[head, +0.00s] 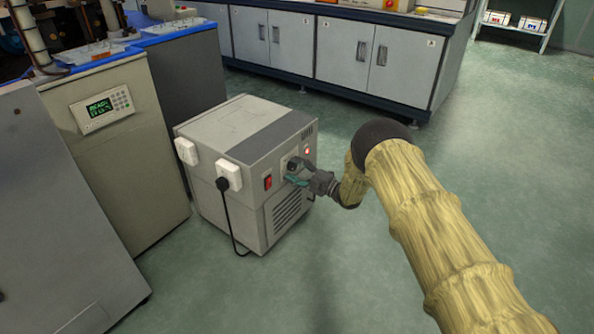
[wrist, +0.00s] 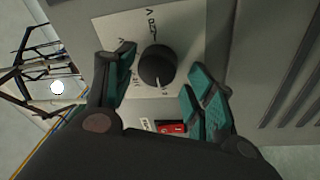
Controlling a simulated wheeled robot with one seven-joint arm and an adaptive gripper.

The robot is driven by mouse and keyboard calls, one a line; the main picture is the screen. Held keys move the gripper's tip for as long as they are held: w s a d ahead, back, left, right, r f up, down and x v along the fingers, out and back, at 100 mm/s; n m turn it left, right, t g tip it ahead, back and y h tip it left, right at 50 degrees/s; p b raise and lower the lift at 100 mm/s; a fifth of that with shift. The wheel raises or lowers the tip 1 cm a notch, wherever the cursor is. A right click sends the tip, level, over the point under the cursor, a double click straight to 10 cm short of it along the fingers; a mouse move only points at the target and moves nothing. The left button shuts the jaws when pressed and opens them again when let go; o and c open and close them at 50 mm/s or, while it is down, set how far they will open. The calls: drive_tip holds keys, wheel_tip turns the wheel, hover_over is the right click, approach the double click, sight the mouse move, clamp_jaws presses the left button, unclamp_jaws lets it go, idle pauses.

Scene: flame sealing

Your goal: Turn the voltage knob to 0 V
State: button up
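The black round voltage knob (wrist: 158,67) sits on a pale dial plate (wrist: 190,20) with printed marks in the wrist view. A white pointer line on the knob points toward the lower part of the picture. My gripper (wrist: 165,85) is open, with one teal-padded finger on each side of the knob. I see gaps between the fingers and the knob. In the head view my gripper (head: 290,172) is at the front panel of the grey power unit (head: 215,130), and it mostly hides the knob.
A red switch (head: 268,182) is on the panel left of my gripper, and it shows below the knob in the wrist view (wrist: 172,127). A black plug and cord (head: 228,205) hang from a white socket on the unit. Grey cabinets (head: 345,55) stand behind. Floor right of the unit is clear.

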drive_tip(key=shift+d, duration=0.35)
drive_tip(key=v, duration=1.2)
drive_tip(key=shift+f, duration=0.1)
